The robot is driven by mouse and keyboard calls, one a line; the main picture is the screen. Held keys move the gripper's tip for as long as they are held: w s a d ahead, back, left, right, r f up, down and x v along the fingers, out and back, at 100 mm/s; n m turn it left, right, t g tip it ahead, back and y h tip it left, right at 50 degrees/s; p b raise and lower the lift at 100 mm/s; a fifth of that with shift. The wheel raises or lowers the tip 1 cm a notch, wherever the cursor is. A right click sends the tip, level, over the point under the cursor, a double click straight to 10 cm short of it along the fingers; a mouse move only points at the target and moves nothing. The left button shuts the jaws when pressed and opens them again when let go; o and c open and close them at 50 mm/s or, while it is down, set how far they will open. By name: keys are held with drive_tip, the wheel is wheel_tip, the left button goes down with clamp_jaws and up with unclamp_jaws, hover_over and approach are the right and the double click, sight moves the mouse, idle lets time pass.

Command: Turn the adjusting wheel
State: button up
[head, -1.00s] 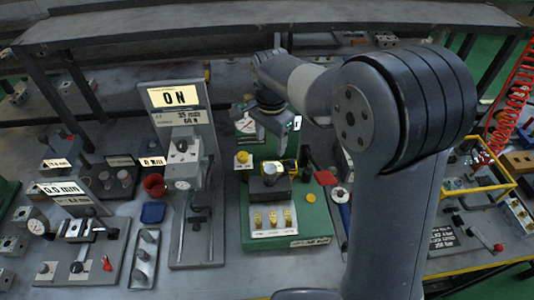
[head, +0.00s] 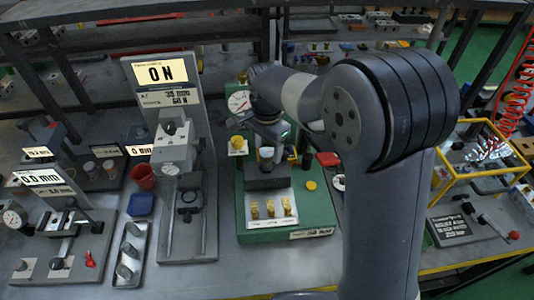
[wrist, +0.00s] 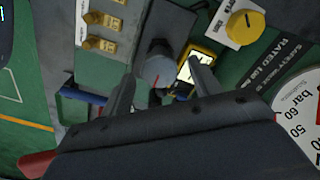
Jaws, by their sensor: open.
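My gripper (wrist: 161,84) is open, with one finger on each side of the knob in the picture. I cannot tell whether the fingers touch it or are still above it. In the head view my gripper (head: 268,140) is over the dark valve block (head: 268,178) on the green base plate (head: 310,200), and it partly hides the knob.
Brass fittings (head: 270,208) sit in front of the block. A yellow knob (wrist: 246,27), a lit yellow-framed display (wrist: 200,62) and a pressure gauge (wrist: 302,110) are close by. A grey press stand (head: 190,190) with a "0 N" display (head: 160,71) stands to the left.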

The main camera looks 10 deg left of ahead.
drive_tip(key=shift+f, duration=0.15)
drive_tip(key=shift+c, duration=0.2)
drive_tip(key=c, duration=1)
drive_tip(key=shift+o, duration=0.2)
